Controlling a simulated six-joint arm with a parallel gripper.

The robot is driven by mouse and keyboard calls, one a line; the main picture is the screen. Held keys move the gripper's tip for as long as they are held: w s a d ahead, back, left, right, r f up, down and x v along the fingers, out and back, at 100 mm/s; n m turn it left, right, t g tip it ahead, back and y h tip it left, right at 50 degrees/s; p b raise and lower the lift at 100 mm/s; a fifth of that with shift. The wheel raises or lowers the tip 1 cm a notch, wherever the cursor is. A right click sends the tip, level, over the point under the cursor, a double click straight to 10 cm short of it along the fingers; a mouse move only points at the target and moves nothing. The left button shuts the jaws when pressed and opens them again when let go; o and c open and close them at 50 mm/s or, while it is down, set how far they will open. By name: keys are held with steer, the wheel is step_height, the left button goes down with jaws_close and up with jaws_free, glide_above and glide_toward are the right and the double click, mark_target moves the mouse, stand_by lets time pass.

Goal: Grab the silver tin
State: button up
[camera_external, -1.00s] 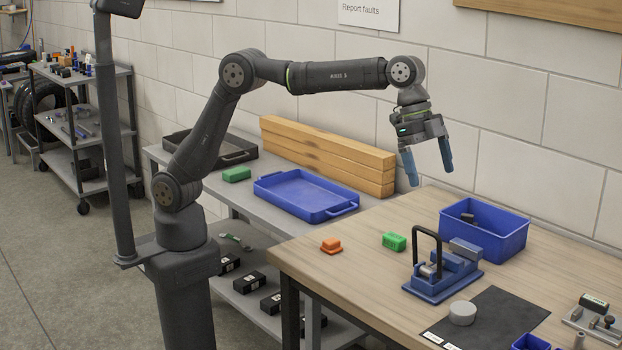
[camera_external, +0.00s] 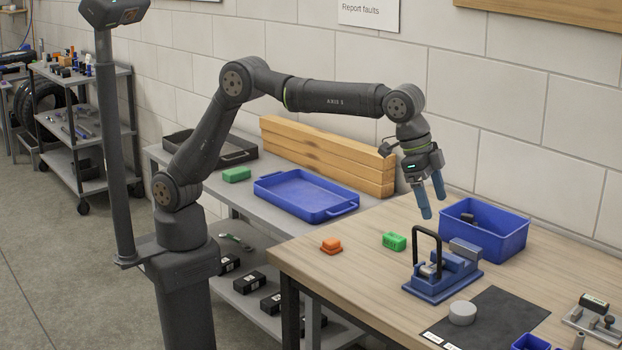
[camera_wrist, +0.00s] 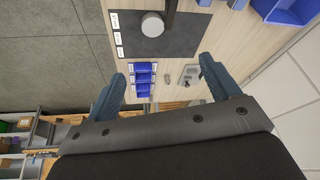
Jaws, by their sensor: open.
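The silver tin (camera_external: 462,313) is a short, round, light grey cylinder standing on the dark mat (camera_external: 497,322) on the wooden table. It also shows in the wrist view (camera_wrist: 152,25), near the top, on the same mat. My gripper (camera_external: 433,201) is open and empty, with blue fingers pointing down. It hangs above the table, behind the blue clamp fixture and left of the blue bin, well above and behind the tin. In the wrist view the two fingers (camera_wrist: 160,90) stand wide apart with nothing between them.
The blue clamp fixture (camera_external: 437,287) with a tall black handle stands just behind the mat. A blue bin (camera_external: 507,236) is at the back right. A metal fixture (camera_external: 592,319) is at the right.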

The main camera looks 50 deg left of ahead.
steer(key=s+d+f+n+t, duration=0.45)
steer(key=s+f+n, duration=0.25)
steer(key=f, duration=0.2)
glide_toward(463, 308)
steer(key=f, duration=0.1)
steer(key=w+d+f, duration=0.1)
steer(key=g, duration=0.1)
steer(key=shift+w+d+f, duration=0.3)
steer(key=shift+w+f, duration=0.05)
steer(key=shift+f, duration=0.05)
steer(key=shift+w+a+x, duration=0.15)
steer(key=shift+x, duration=1.15)
steer(key=shift+w+a+x, duration=0.15)
steer(key=shift+w+x, duration=0.05)
steer(key=shift+x, duration=1.05)
steer(key=c, duration=1.1)
steer(key=shift+r, duration=0.15)
